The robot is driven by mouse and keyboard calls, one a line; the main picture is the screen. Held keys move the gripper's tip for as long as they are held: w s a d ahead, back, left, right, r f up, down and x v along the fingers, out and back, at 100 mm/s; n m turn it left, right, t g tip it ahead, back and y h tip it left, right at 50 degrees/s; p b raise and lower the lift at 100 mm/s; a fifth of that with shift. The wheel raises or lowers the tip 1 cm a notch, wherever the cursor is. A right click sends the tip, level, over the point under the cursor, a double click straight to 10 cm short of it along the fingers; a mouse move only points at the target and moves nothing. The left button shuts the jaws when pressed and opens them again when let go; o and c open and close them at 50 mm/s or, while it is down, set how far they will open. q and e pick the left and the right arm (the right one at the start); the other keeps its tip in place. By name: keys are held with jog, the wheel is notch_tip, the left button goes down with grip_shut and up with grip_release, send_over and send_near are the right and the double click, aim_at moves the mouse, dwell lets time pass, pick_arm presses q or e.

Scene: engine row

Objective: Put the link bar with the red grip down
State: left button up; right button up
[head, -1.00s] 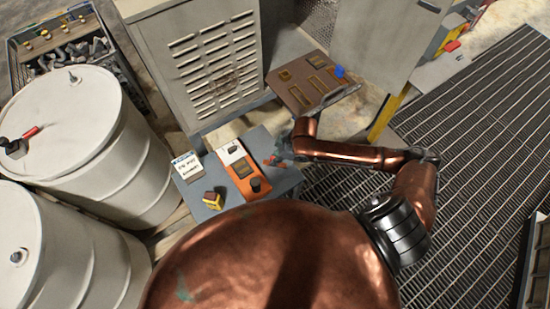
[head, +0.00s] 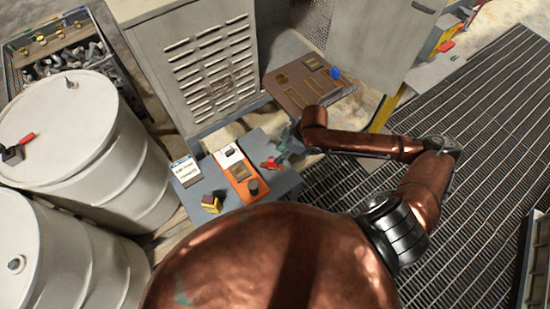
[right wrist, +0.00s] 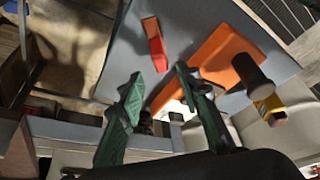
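A small red piece (head: 269,163), which looks like the red grip of the link bar, lies on the grey table (head: 275,188) at its right side. In the right wrist view the red piece (right wrist: 156,50) rests on the grey top, beyond my fingertips. My left gripper is not in view.
An orange block with a dark knob (head: 243,174), a white card (head: 185,170) and a yellow-dark block (head: 211,202) share the table. A brown board with a blue knob (head: 296,92) lies behind. White drums (head: 70,145) stand left; a grating (head: 480,120) lies right.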

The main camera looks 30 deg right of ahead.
jog(key=v, duration=0.4)
dwell(0.5)
